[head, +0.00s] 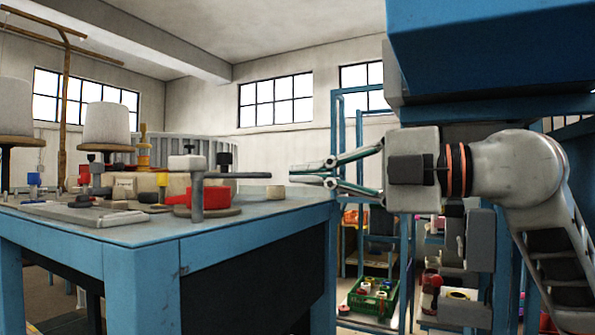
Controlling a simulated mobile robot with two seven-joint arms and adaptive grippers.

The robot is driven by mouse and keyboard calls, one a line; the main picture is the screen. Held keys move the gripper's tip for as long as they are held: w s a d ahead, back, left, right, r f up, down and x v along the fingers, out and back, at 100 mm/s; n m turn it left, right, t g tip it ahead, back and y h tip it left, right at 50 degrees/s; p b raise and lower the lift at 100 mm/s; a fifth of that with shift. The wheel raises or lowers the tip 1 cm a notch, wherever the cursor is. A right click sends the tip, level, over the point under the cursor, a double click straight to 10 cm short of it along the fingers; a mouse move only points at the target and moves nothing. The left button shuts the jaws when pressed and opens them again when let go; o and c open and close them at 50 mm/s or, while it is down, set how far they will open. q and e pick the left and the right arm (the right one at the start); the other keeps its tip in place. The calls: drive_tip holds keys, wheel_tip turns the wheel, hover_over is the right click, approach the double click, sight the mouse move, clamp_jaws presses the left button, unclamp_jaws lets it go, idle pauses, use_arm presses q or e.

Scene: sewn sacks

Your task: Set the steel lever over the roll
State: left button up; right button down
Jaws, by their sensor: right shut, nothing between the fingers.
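A grey upright post (197,200) stands at the near edge of the blue workbench. I cannot tell whether the bar lies directly above the roll. My right gripper (308,175) is shut and empty, its fingertips pointing left, just right of the bar's end in the picture. My left gripper is out of view.
Blue shelving stands behind, with a green crate (371,303) low down. A large blue body overhangs at upper right.

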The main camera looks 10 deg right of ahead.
sight(235, 175)
drive_tip(key=p+x, duration=0.1)
drive_tip(key=x, duration=0.2)
drive_tip(key=w+p+x, duration=0.1)
drive_tip(key=x, duration=0.2)
drive_tip(key=d+p+x, duration=0.1)
drive_tip(key=x, duration=0.3)
drive_tip(key=shift+w, duration=0.25)
drive_tip(key=shift+w+f+p, duration=0.1)
drive_tip(key=shift+w+p, duration=0.25)
drive_tip(key=shift+w, duration=0.25)
drive_tip(key=shift+w+a, duration=0.1)
drive_tip(key=shift+a, duration=0.05)
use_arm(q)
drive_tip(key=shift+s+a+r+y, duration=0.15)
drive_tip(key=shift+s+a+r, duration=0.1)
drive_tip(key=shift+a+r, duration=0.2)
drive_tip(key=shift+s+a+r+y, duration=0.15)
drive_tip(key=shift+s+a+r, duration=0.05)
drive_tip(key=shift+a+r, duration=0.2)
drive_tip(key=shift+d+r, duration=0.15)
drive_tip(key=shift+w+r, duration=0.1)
